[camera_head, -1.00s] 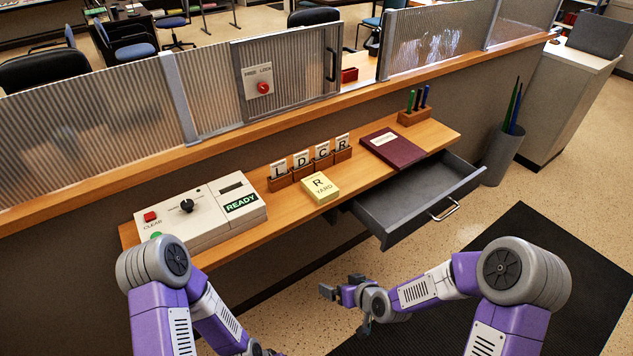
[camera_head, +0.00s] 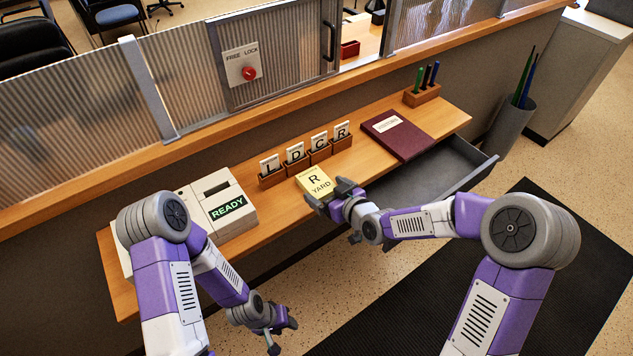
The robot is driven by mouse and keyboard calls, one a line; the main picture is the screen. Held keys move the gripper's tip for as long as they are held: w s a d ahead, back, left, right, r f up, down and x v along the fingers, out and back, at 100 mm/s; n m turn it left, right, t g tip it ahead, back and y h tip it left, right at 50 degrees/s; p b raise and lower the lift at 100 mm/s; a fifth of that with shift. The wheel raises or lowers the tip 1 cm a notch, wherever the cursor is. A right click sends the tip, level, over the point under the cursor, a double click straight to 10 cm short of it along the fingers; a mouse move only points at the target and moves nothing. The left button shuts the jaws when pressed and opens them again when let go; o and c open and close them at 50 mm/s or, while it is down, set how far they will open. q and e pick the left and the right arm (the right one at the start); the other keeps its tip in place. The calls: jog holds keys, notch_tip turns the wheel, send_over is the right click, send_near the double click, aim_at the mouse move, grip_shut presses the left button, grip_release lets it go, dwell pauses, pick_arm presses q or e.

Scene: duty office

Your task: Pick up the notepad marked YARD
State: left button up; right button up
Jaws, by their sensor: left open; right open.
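The yellow notepad marked R and YARD (camera_head: 315,179) lies on the wooden counter (camera_head: 279,204), in front of the row of letter cards. My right gripper (camera_head: 328,194) is open at the notepad's front right edge, with its fingers close to the pad. Whether they touch it I cannot tell. My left gripper (camera_head: 283,337) is open and empty, low in front of the counter and away from the notepad.
Card holders (camera_head: 306,161) with letters L, D, C, R stand behind the notepad. A dark red book (camera_head: 398,136) and a pen block (camera_head: 422,96) are to the right. The grey drawer (camera_head: 425,172) stands open below. The READY box (camera_head: 226,207) is at left.

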aim_at(318, 183)
jog(key=x, duration=0.6)
jog(key=shift+w+d+b, duration=0.1)
jog(key=shift+w+b, duration=0.2)
jog(key=shift+c, duration=0.3)
jog(key=c, duration=0.9)
